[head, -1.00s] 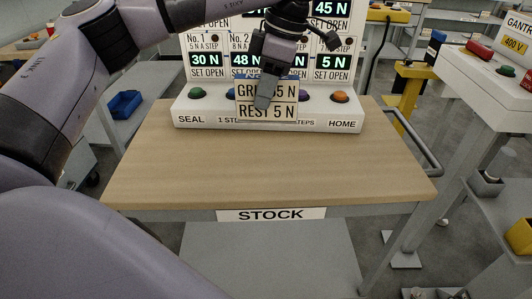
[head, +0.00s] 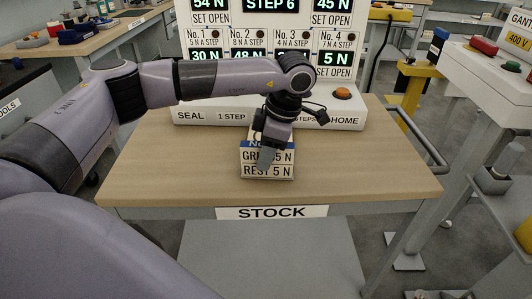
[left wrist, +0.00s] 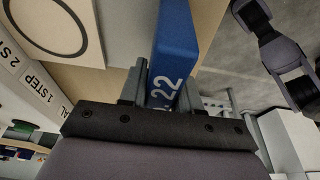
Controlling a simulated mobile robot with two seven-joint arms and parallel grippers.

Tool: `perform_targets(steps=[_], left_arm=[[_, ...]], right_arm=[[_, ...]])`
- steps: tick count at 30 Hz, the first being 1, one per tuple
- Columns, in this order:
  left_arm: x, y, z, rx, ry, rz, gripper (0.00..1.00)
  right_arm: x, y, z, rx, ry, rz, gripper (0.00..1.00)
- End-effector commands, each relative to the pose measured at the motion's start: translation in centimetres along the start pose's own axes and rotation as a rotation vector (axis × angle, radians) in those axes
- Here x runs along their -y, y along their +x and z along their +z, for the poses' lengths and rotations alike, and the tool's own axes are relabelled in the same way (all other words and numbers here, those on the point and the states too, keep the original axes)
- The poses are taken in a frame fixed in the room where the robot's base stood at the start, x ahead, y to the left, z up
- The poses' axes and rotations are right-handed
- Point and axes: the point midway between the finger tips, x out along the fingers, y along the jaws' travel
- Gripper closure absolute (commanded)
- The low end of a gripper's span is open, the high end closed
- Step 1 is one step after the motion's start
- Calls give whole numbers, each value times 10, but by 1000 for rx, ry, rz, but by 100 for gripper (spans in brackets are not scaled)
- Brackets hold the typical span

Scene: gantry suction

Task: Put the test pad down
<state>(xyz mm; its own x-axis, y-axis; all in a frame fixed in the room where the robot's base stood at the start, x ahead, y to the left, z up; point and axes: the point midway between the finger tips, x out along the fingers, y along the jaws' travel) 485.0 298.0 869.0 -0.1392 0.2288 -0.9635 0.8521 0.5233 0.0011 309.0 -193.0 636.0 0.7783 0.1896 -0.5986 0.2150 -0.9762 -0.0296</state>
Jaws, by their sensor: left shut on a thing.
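The test pad (head: 247,171) is a block with a white label reading "REST 5 N" and a blue upper part. My left gripper (head: 263,160) is shut on it, with the fingers pointing down in front of the label. My right gripper is not in view.
A white console (head: 195,112) with force displays and buttons stands along the table's back. In the left wrist view a white panel with a black circle (left wrist: 50,50) lies beside the console's lettered front. The wood left and right of the pad is clear.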

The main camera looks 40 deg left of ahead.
Motion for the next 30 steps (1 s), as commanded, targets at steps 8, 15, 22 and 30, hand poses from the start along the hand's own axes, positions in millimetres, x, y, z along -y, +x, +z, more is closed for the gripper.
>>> perform_targets(steps=[8, 15, 22, 30], left_arm=[[0, 1, 1, 2, -1, 2, 100], [0, 2, 1, 2, 0, 1, 42], [0, 0, 1, 2, 0, 1, 42], [-1, -39, 1, 5, 0, 4, 42]], right_arm=[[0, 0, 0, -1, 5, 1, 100], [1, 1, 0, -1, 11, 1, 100], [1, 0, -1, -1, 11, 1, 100], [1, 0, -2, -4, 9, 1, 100]])
